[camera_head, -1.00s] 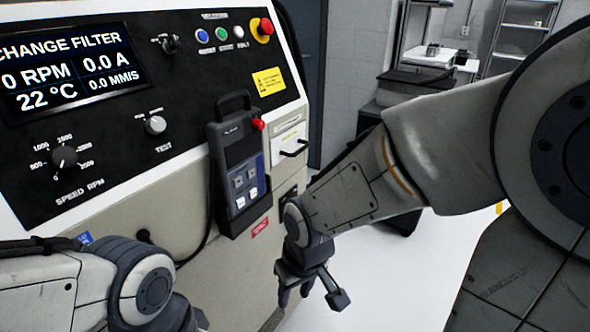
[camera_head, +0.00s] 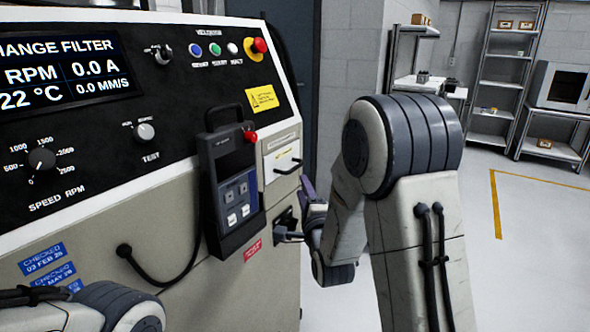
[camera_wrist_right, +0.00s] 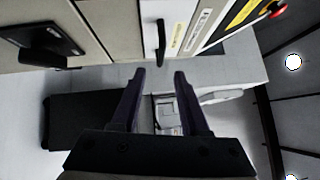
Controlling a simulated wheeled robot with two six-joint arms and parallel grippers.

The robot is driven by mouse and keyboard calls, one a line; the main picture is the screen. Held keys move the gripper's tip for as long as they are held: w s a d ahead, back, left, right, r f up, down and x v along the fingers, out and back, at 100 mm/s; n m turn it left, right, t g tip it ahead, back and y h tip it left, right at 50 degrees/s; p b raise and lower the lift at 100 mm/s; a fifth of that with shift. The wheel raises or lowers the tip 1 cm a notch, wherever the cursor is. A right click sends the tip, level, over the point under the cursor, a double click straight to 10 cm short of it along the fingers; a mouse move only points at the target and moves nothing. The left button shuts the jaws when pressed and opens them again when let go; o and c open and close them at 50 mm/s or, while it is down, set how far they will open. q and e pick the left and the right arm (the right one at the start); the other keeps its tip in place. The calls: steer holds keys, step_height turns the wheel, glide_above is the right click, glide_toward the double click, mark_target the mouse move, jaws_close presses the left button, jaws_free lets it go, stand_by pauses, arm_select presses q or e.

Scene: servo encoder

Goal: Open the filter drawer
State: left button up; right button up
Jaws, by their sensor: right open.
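The filter drawer (camera_head: 280,170) looks like a white panel with a black bar handle (camera_head: 288,167), set in the machine's right part, and it appears shut. In the right wrist view the drawer front (camera_wrist_right: 180,22) is at the top, with its dark handle (camera_wrist_right: 160,42) just beyond the gap between my fingertips. My right gripper (camera_wrist_right: 160,72) is open and empty, with no visible contact with the handle. In the head view my right gripper (camera_head: 308,188) shows only as a dark purple sliver, mostly hidden by my arm. My left gripper is out of view; only its arm shows at bottom left.
The machine panel has a screen (camera_head: 65,70), knobs and a red stop button (camera_head: 259,46). A handheld pendant (camera_head: 234,190) with a cable hangs just left of the drawer. Shelves (camera_head: 505,70) stand far behind; the right floor is clear.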

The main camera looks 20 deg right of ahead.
mark_target(295, 169)
steer(key=w, duration=0.3)
steer(key=w+d+r+p, duration=0.1)
steer(key=w, duration=0.6)
steer(key=shift+d+r+p, duration=0.2)
steer(key=shift+p, duration=0.15)
jaws_close()
stand_by(0.9)
